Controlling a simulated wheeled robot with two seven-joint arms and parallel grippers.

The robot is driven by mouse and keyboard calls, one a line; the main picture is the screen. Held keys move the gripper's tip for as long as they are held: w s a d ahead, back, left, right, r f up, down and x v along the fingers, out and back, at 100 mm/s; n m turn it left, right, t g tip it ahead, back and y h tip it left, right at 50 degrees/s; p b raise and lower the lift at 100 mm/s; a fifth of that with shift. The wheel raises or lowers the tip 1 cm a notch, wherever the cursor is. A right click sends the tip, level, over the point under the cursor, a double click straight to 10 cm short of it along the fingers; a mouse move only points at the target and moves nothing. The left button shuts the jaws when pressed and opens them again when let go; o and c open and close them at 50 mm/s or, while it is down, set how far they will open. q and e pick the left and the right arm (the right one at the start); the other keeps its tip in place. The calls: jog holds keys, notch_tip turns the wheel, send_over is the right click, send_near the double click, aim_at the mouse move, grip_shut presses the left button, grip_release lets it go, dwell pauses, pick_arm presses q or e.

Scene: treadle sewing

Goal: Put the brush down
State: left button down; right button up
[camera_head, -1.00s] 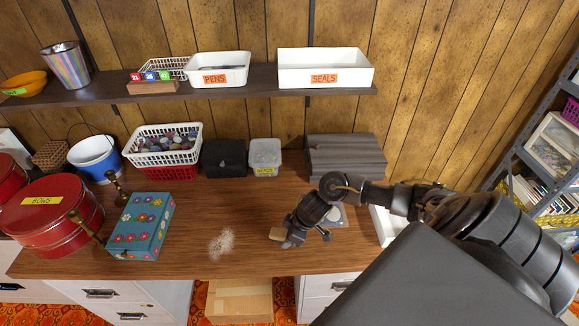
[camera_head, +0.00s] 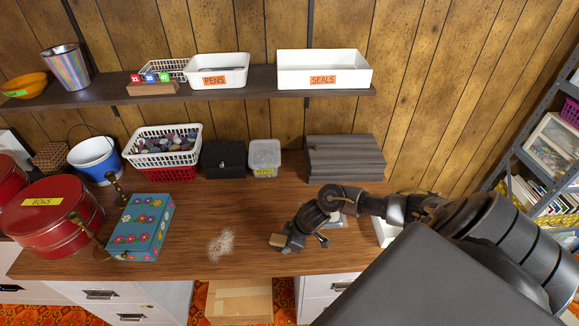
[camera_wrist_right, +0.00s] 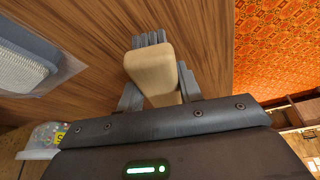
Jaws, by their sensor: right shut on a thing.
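The brush has a pale wooden body (camera_wrist_right: 155,72) and dark bristles, seen between the fingers in the right wrist view. In the head view its wooden end (camera_head: 277,240) shows just above the wooden table (camera_head: 200,262), near the front edge. My right gripper (camera_head: 290,242) is shut on the brush. I cannot tell whether the brush touches the table. A patch of pale crumbs (camera_head: 221,243) lies on the table to the left of the brush. My left gripper is not in view.
A flowered blue box (camera_head: 142,228) and red tins (camera_head: 52,215) stand at the left. A black box (camera_head: 223,159), a clear tub (camera_head: 264,157) and a grey slatted block (camera_head: 345,157) line the back. The table's middle is clear.

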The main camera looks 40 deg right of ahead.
jog(key=o, duration=0.9)
jog(key=shift+s+f, duration=0.15)
jog(key=shift+f, duration=0.15)
jog(key=shift+a, duration=0.1)
jog(key=shift+s+a+f, duration=0.1)
jog(key=shift+s+a, duration=0.05)
jog(key=shift+s, duration=0.05)
jog(key=shift+w+r+b, duration=0.1)
jog(key=shift+r+b, duration=0.1)
jog(key=shift+b, duration=0.2)
jog(key=v, duration=1.1)
jog(key=shift+w+d+r, duration=0.15)
jog(key=shift+d+r, duration=0.15)
jog(key=shift+d, duration=0.05)
